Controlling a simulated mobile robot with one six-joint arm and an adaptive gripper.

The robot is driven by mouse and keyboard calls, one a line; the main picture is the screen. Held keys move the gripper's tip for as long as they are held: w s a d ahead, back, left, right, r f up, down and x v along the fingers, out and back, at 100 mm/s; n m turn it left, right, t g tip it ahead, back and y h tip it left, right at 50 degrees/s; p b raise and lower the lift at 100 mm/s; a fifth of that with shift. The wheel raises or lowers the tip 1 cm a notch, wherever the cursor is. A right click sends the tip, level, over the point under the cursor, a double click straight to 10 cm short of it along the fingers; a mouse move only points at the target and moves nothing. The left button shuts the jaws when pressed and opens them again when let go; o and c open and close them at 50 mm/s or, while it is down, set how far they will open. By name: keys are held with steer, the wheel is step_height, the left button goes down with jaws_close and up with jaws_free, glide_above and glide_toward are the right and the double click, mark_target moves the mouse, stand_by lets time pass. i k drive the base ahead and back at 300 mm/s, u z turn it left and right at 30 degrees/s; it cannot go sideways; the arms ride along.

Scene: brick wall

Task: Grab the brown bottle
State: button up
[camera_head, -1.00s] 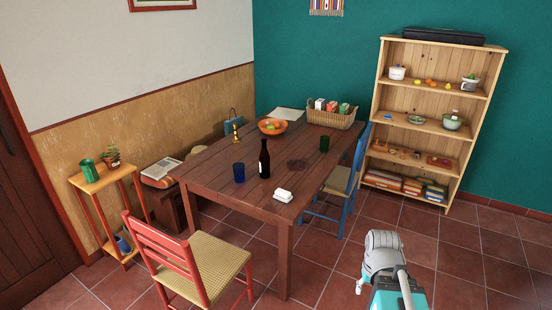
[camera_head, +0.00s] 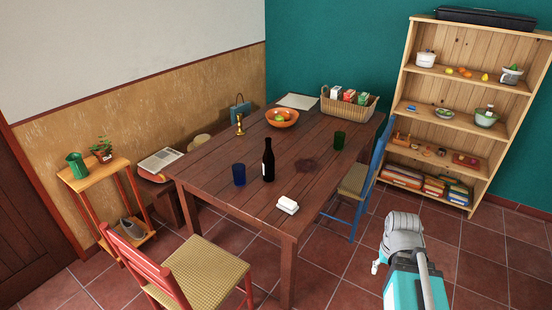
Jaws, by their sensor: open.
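The brown bottle (camera_head: 268,163) is dark with a small pale label and stands upright on the wooden table (camera_head: 222,164), near the middle. My gripper (camera_head: 376,267) is low at the right, in front of the table's right side and well apart from the bottle. It is open and empty; its fingers are small in view and partly hidden by my arm.
A blue glass (camera_head: 239,174), a white butter dish (camera_head: 287,205), a green glass (camera_head: 339,140) and a fruit bowl (camera_head: 282,118) share the table. A red chair (camera_head: 135,262) and a blue chair (camera_head: 357,182) flank it. A shelf (camera_head: 460,123) stands right.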

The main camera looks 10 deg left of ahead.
mark_target(268, 158)
steer(key=u, duration=0.05)
steer(key=i, duration=1.35)
steer(key=u, duration=0.1)
